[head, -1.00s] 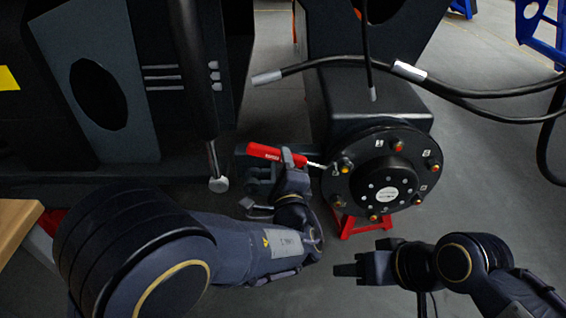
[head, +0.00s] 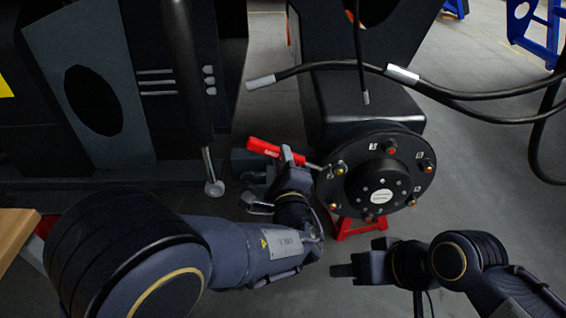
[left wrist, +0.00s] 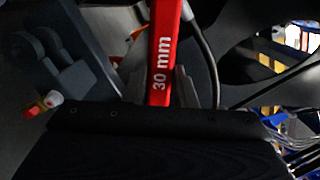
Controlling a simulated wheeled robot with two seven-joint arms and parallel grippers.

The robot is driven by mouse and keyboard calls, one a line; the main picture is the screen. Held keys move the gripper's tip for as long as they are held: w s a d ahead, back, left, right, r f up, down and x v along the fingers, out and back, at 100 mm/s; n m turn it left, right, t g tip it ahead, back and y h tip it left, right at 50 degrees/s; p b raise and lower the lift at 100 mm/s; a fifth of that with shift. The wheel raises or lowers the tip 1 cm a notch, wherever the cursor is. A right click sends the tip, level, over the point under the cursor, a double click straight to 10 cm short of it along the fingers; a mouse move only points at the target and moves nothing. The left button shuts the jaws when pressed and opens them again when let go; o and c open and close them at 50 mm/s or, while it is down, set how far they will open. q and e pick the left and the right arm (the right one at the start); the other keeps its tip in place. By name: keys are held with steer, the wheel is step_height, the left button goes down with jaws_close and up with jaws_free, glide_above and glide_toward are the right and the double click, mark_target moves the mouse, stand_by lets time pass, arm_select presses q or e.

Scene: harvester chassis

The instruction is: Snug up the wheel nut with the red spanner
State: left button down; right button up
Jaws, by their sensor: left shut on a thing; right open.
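The red spanner (head: 264,148) is held by my left gripper (head: 288,158). Its metal end points right, to the left side of the wheel hub (head: 360,190), by a nut (head: 340,170) there. I cannot tell whether its jaw is seated on that nut. In the left wrist view the red handle (left wrist: 163,60), marked "30 mm", stands between the fingers; the working end is out of sight. More nuts with orange or red tips sit around the hub face. My right gripper (head: 342,271) is open and empty, below the hub.
Black hoses (head: 450,92) hang across the upper right, above the hub. A red stand (head: 358,228) is under the hub. A dark rod (head: 190,80) hangs left of the spanner. A wooden surface (head: 14,232) is at the far left.

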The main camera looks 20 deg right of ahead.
arm_select(q)
steer(key=s+a+b, duration=0.2)
steer(key=s+b, duration=0.1)
steer(key=s, duration=0.8)
steer(key=shift+s+a, duration=0.25)
steer(key=shift+a, duration=0.15)
stand_by(0.5)
stand_by(1.2)
